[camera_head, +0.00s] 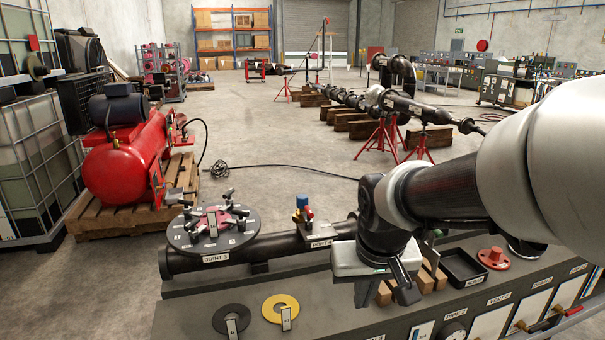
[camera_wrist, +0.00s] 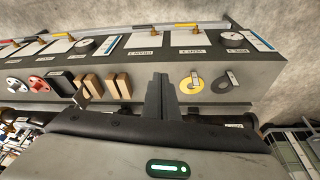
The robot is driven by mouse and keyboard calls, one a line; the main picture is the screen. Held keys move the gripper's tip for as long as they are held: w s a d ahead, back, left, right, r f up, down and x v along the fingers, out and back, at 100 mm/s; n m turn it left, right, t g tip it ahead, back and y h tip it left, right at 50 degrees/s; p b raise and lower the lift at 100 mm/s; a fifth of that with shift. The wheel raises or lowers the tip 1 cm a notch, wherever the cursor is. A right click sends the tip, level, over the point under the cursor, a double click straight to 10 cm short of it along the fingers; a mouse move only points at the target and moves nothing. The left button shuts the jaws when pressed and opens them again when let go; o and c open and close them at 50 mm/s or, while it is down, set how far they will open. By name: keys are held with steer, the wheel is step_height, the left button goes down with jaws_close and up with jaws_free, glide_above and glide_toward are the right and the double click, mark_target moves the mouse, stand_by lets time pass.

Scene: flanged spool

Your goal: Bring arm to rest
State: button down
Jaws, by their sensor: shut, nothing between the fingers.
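My gripper (camera_head: 403,288) hangs over the grey bench top in the head view, its fingers pointing down. In the wrist view its fingers (camera_wrist: 161,98) are together, with nothing between them. The dark spool pipe (camera_head: 285,243) lies along the back of the bench. Its round flange (camera_head: 213,229), marked JOINT 3, faces up at the left end, with several dark clamps or bolts and a red part on it. A blue-topped valve (camera_head: 302,206) stands on the pipe. My arm hides part of the pipe's right side.
A black ring (camera_head: 231,319) and a yellow ring (camera_head: 281,308) lie at the bench's front left. Wooden blocks (camera_head: 427,281), a black tray (camera_head: 463,266) and a red flanged part (camera_head: 494,258) are right of my gripper. A red compressor (camera_head: 117,165) stands on a pallet at left.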

steer(key=s+d+r+t, duration=0.25)
steer(key=s+r, duration=0.45)
steer(key=s, duration=0.6)
step_height(320, 180, up, 20)
steer(key=p, duration=2)
steer(key=shift+w+d+m, duration=0.2)
steer(key=shift+d+m, duration=0.1)
steer(key=shift+m, duration=0.1)
steer(key=shift+f+g, duration=0.1)
steer(key=shift+g, duration=0.15)
